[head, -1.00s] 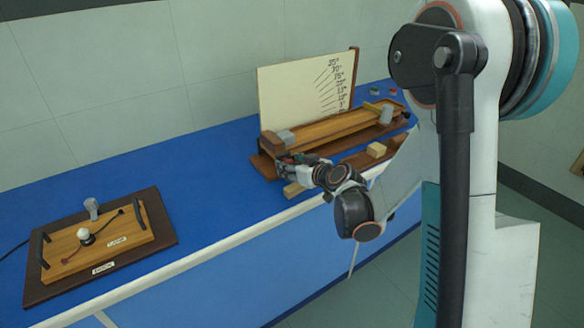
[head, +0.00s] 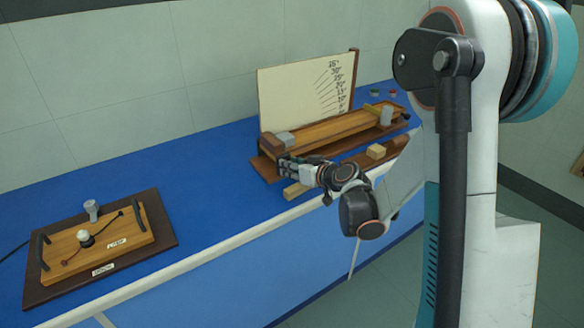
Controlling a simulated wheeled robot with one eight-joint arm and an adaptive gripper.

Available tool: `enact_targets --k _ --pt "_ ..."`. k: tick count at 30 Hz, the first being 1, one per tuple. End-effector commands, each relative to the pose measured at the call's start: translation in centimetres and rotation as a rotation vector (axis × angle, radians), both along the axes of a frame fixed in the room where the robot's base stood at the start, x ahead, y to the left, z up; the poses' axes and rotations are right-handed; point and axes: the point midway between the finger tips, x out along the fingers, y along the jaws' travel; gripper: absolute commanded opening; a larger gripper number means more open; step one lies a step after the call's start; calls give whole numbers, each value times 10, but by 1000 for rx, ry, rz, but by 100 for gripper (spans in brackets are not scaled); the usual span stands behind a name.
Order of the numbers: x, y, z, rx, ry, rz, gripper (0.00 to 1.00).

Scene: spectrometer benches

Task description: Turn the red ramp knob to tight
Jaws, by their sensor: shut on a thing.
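The wooden ramp (head: 340,128) stands on a dark base against a tall cream angle board (head: 300,90) with marked lines. My gripper (head: 285,165) is at the near left end of the ramp, low against its front side. Its fingers are shut on what seems to be the red ramp knob, which the fingers hide. The knob's turn angle cannot be read from here.
A grey block (head: 285,138) sits on the ramp's left end and a grey cylinder (head: 386,116) near its right end. Wooden blocks (head: 376,151) lie in front. A wooden panel (head: 95,243) with handles is at left. The blue bench between is clear.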

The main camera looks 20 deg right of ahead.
Motion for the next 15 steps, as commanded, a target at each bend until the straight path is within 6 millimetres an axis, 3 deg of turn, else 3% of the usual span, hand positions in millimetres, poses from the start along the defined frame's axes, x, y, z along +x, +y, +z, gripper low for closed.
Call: enact_targets --k 15 --pt "1 -4 -2 457 149 0 3"
